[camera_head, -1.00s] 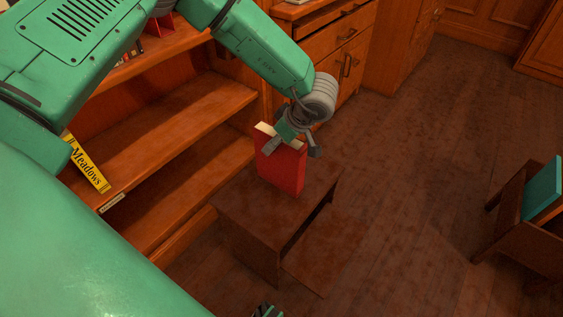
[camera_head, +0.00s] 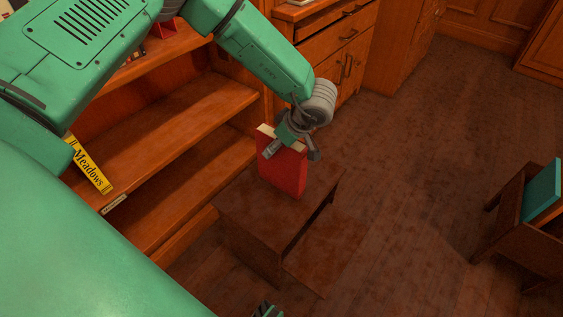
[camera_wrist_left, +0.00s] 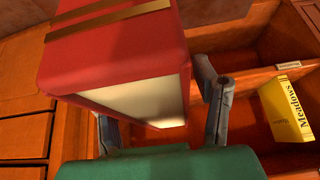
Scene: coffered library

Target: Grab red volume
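The red volume (camera_head: 284,176) stands upright on a small dark wooden stepped stool (camera_head: 240,208), with its cream page edge upward. My left gripper (camera_head: 292,152) is directly above its top, fingers spread apart. In the left wrist view the red volume (camera_wrist_left: 125,55) fills the upper left, with gold bands and cream pages (camera_wrist_left: 150,97) showing. One finger is at its right with a narrow gap visible; the other is partly hidden at its left. I see no firm grip. My right gripper (camera_head: 266,310) shows only as a small dark tip at the bottom edge.
A wooden bookcase stands on the left, with a yellow "Meadows" book (camera_head: 88,166) on a shelf. Drawers (camera_head: 345,55) stand behind the stool. A teal book (camera_head: 542,190) rests on dark wooden furniture at the right. The floor between is clear.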

